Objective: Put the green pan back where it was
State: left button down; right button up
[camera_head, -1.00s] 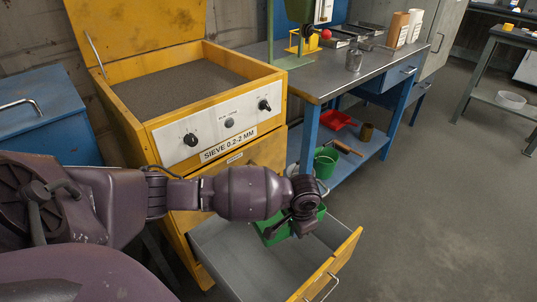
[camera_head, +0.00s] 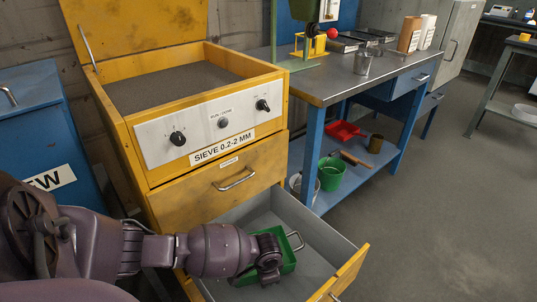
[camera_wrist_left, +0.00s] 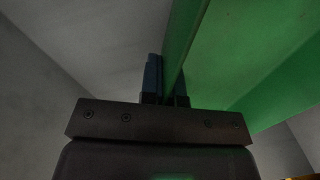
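The green pan (camera_head: 288,252) is a small rectangular tray with a metal handle. It is inside the open lower drawer (camera_head: 265,213) of the yellow sieve cabinet; I cannot tell whether it touches the drawer floor. My left gripper (camera_head: 272,262) reaches over the drawer's left side and is at the pan's near-left edge. In the left wrist view my left gripper (camera_wrist_left: 167,82) is shut on the wall of the green pan (camera_wrist_left: 225,55), with grey drawer surfaces around it. My arm hides part of the pan. My right gripper is not in view.
The yellow cabinet (camera_head: 215,195) has a closed upper drawer and a raised lid. A workbench (camera_head: 345,84) stands to the right. A red pan (camera_head: 345,131), a green bucket (camera_head: 331,174) and a brush (camera_head: 354,158) are on its lower shelf. The floor at right is free.

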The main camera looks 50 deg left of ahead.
pick_arm(q)
notch_tip(320, 180, down, 4)
jog(key=shift+s+f+b, duration=0.1)
jog(key=shift+f+b, duration=0.05)
jog(key=shift+b, duration=0.65)
jog(key=shift+f, duration=0.1)
jog(key=shift+w+r, duration=0.2)
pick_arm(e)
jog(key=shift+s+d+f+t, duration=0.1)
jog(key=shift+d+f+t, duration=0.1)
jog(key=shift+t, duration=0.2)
pick_arm(q)
jog(key=shift+f, duration=0.2)
jog(key=c, duration=1.4)
grip_release()
jog(key=shift+o, duration=0.2)
